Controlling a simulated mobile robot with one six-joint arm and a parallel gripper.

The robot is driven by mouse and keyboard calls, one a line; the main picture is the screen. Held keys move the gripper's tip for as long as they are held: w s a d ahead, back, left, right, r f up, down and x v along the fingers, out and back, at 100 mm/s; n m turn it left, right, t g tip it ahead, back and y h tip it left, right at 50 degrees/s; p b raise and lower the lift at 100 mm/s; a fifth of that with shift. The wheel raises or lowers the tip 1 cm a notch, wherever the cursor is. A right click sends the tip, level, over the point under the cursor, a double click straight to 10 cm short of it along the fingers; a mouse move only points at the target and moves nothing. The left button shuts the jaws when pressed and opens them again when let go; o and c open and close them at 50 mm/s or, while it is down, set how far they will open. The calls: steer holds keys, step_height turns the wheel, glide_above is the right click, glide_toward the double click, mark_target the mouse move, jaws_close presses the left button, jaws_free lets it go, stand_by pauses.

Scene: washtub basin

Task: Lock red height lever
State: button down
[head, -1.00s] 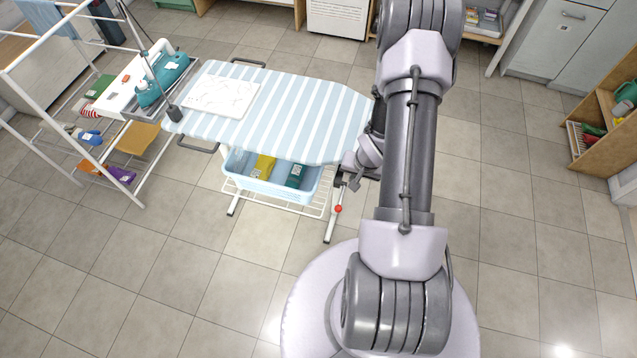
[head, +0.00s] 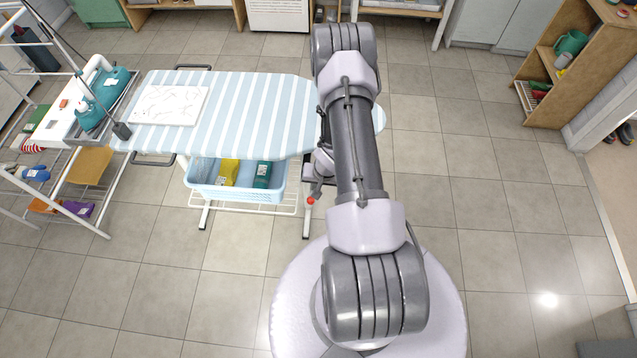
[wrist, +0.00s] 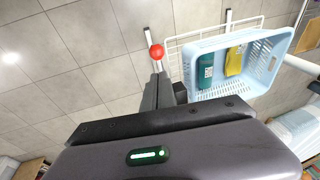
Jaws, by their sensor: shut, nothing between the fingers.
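The red ball knob of the height lever (head: 310,201) sits under the right end of the striped ironing board (head: 225,105), by a white leg. It also shows in the wrist view (wrist: 156,51). My gripper (head: 316,188) is just above the knob in the head view, partly hidden by my arm. In the wrist view my gripper (wrist: 159,76) has its dark fingers shut and empty, with the tips close to the knob. I cannot tell whether they touch it. Most of the lever's shaft is hidden.
A light blue basket (head: 215,181) with yellow and green packs sits on the rack under the board, close beside my gripper. A white drying rack (head: 85,215) stands at left, a wooden shelf (head: 580,60) at right. The tiled floor at right is clear.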

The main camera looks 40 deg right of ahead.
steer(key=b+x, duration=0.1)
steer(key=x, duration=0.3)
steer(key=shift+w+f, duration=0.1)
steer(key=shift+f, duration=0.1)
steer(key=shift+a+f+b, duration=0.1)
steer(key=shift+f+b, duration=0.05)
steer(key=shift+b, duration=0.15)
